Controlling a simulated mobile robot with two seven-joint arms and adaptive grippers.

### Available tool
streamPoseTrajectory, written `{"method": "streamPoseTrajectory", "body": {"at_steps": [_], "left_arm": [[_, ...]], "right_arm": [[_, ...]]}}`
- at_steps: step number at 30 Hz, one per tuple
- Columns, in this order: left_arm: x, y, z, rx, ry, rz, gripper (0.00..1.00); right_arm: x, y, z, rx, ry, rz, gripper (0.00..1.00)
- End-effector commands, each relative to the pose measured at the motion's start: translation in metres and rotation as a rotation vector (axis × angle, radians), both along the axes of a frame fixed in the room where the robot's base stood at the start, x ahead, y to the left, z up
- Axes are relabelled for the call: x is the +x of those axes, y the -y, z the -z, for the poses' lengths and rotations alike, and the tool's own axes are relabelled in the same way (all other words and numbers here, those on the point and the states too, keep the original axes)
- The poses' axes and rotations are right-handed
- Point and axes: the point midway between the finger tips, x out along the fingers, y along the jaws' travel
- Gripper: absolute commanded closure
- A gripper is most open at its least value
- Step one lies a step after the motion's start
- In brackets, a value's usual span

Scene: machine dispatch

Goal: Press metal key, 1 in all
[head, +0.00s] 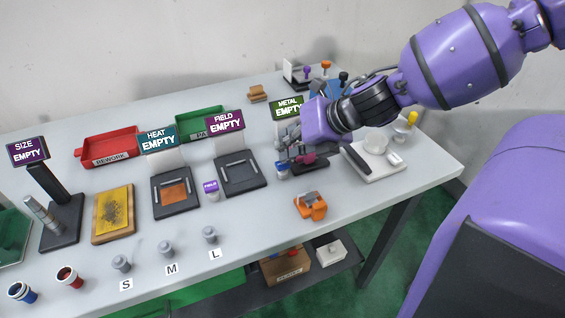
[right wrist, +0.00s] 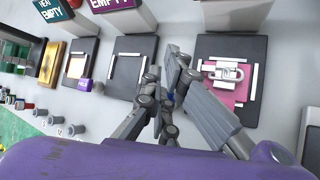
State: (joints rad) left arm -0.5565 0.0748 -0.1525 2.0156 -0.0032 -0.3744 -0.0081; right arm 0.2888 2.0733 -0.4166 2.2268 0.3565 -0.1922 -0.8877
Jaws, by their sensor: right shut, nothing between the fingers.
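The metal station shows its green "METAL EMPTY" sign (head: 288,106) in the head view. Its dark pad with a pink plate (right wrist: 241,94) shows in the right wrist view, with a silver padlock-shaped part (right wrist: 222,73) on it. A small key with a bluish top (head: 282,172), which looks like the metal key, stands at the pad's front left. My right gripper (head: 285,157) is shut and empty, pointing down just above or at this key. Its fingers (right wrist: 166,72) hide most of the key in the wrist view; contact cannot be told. My left gripper is not in view.
The field key (head: 211,189) stands left, by the "FIELD EMPTY" station (head: 240,175). An orange object (head: 311,205) lies in front. A white scale (head: 375,165) stands right. Red (head: 108,148) and green trays are behind. The table front between the orange object and the L peg is clear.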

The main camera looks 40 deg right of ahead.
Motion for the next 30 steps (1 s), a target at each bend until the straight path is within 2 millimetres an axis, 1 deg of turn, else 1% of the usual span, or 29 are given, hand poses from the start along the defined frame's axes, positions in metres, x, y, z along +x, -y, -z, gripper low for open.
{"method": "streamPoseTrajectory", "body": {"at_steps": [8, 30], "left_arm": [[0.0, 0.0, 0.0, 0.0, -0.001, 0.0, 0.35], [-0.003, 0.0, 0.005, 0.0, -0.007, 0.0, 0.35]], "right_arm": [[0.0, 0.0, 0.0, 0.0, 0.0, 0.0, 1.0], [0.0, 0.0, 0.01, 0.001, -0.001, 0.0, 1.0]]}}
